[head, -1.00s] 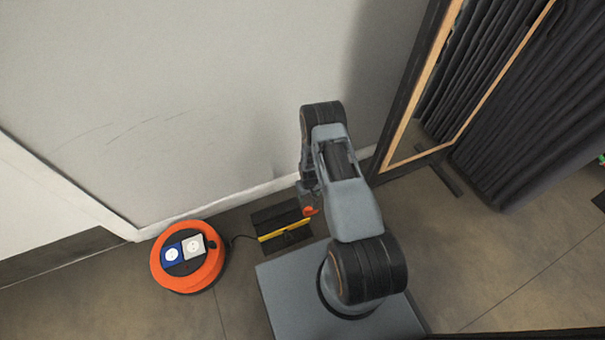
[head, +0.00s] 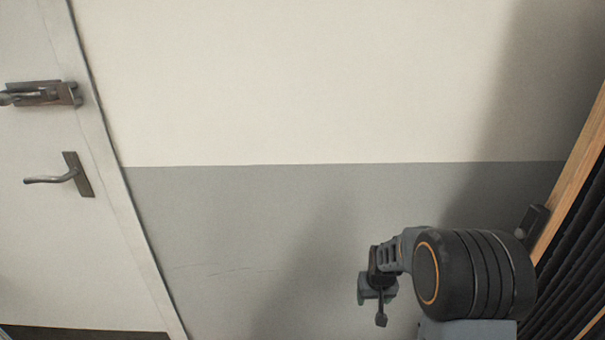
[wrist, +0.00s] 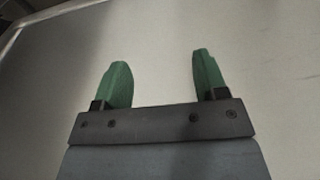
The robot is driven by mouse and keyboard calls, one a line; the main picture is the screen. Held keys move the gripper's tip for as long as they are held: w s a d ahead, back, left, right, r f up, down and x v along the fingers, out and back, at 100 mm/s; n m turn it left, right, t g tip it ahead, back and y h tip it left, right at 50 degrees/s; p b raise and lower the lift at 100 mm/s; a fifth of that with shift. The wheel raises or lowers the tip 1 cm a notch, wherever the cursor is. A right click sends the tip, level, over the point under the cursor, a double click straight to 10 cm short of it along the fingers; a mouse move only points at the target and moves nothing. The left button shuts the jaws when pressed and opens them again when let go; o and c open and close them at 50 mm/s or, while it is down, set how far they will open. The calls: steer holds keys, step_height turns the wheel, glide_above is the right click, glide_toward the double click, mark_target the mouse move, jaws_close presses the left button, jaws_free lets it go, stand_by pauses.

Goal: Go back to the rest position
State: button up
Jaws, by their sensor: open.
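My gripper (wrist: 157,82) shows in the wrist view with its two green fingers apart and nothing between them. Behind the fingers is only a pale, plain surface. In the head view my arm is folded at the lower right in front of the grey lower wall. The gripper's fingers are not clear in that view.
A white door with a lever handle (head: 62,178) and a bolt latch (head: 42,94) is at the left. The wall (head: 330,85) is cream above and grey below. A wooden-edged frame (head: 577,175) with dark fabric (head: 580,275) stands close on the right.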

steer(key=s+a+r+p, duration=0.1)
steer(key=s+r+p, duration=0.3)
steer(key=r, duration=0.7)
steer(key=s+a+r+t+p, duration=0.1)
steer(key=s+r+p, duration=0.4)
steer(key=r, duration=0.6)
steer(key=s+a+r+p, duration=0.1)
steer(key=s+r+p, duration=0.4)
steer(key=s+r, duration=0.3)
step_height(320, 180, up, 3)
steer(key=shift+s+a+t, duration=0.15)
steer(key=shift+a+t, duration=0.2)
steer(key=shift+t, duration=0.05)
steer(key=shift+s+r, duration=0.1)
steer(key=shift+s, duration=0.1)
steer(key=shift+c, duration=0.4)
